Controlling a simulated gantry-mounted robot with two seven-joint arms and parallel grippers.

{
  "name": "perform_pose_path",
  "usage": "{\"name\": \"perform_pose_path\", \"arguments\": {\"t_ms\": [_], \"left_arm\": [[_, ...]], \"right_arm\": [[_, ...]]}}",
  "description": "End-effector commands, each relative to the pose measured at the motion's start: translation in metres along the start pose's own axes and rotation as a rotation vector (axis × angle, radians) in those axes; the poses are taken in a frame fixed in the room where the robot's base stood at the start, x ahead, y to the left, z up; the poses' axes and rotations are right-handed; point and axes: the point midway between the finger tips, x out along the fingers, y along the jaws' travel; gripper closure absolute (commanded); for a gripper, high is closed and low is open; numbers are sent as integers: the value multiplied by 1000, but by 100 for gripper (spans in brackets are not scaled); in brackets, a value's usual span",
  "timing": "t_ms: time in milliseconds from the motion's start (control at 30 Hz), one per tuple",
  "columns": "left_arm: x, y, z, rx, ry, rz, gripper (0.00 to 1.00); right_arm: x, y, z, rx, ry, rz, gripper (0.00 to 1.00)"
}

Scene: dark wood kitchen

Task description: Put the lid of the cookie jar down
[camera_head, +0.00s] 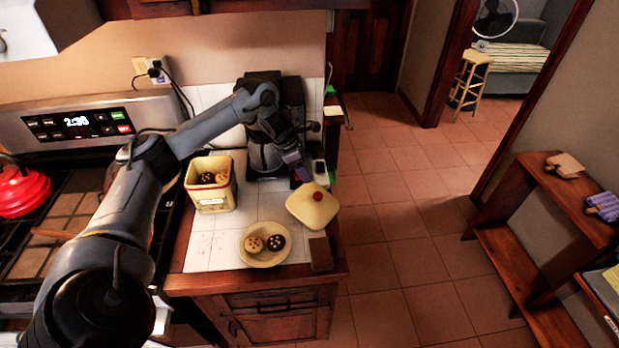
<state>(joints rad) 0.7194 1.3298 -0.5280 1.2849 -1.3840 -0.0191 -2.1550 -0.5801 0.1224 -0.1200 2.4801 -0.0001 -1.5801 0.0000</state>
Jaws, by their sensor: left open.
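The cookie jar lid (312,209) is pale yellow with a red knob. It appears at the right edge of the tiled counter, and its right side overlaps that edge in the picture. My left gripper (303,174) is open, just behind the lid and close to its knob; I cannot tell whether they touch. The cookie jar (211,197) is a square, pale yellow container. It stands without its lid to the left, with cookies (213,177) visible inside. My right gripper is not in view.
A yellow plate (264,261) with two cookies is at the counter front. A small brown block (320,254) stands at the front right corner. A coffee maker (266,158) is behind my left forearm. The stove (50,240) with a red kettle (22,190) is left.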

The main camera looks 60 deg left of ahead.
Motion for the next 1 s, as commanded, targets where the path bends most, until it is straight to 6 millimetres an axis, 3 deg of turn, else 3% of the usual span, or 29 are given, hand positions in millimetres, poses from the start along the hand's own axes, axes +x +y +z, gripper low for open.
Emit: {"name": "perform_pose_path", "arguments": {"t_ms": [100, 300, 467, 567, 667, 767, 867, 967, 1000], "left_arm": [[-23, 1, 0, 1, -1, 3, 40], [-51, 0, 1, 0, -1, 2, 40], [-59, 0, 1, 0, 0, 1, 40], [-51, -5, 4, -4, 2, 2, 40], [-22, -19, 16, -23, 0, 10, 40], [27, -48, 36, -75, -18, 25, 40], [88, -101, 59, -189, -72, 31, 40], [146, -178, 80, -413, -166, 9, 40], [163, -213, 85, -544, -210, -11, 40]], "right_arm": [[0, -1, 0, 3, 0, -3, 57], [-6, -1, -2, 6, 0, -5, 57], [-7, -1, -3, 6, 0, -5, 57], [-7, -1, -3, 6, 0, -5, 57], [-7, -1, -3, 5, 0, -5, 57], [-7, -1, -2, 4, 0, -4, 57], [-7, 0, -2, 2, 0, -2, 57], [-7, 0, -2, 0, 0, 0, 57], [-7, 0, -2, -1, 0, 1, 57]]}}
